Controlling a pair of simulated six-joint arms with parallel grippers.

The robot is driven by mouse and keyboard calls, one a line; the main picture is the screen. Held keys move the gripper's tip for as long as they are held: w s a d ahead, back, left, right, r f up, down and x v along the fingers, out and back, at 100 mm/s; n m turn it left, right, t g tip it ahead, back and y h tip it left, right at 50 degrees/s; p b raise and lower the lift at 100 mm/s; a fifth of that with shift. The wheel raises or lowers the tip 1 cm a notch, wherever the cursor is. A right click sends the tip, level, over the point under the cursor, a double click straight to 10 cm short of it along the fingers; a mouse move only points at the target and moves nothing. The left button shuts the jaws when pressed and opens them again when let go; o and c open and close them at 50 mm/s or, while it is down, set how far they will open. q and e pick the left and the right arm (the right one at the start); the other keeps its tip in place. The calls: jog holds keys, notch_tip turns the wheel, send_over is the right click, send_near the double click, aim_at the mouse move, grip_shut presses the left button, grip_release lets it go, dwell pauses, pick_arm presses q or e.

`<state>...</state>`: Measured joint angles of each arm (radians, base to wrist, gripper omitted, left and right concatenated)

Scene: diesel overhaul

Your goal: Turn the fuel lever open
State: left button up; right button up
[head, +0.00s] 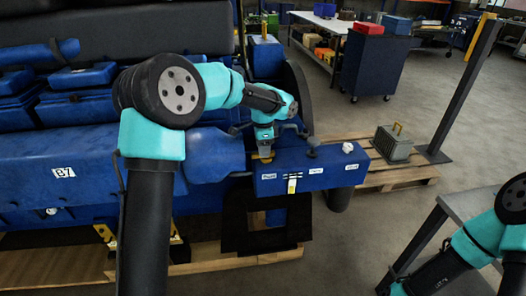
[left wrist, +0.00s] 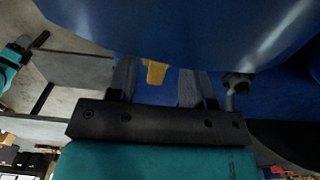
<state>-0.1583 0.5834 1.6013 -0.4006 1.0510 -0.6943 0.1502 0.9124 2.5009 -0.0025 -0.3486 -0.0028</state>
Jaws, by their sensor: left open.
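My left gripper (head: 265,148) is over the left end of the blue engine box (head: 325,178), pointing down. In the left wrist view the left gripper (left wrist: 157,82) has its two fingers apart. A small yellow piece (left wrist: 155,72) shows between them, with gaps on both sides. In the head view a yellow piece (head: 265,157) shows just under the fingers. A small yellow and white lever (head: 292,185) hangs on the box's front face among white labels. I cannot tell which yellow part is the fuel lever. My right gripper is out of view.
The blue engine (head: 80,175) fills the left. A dark knob (head: 312,145) and a white knob (head: 347,147) stand on the box top. A grey canister (head: 393,143) sits on a wooden pallet (head: 415,170). A grey table (head: 475,205) is at right.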

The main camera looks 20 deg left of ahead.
pick_arm(q)
jog(key=shift+f, duration=0.95)
grip_shut()
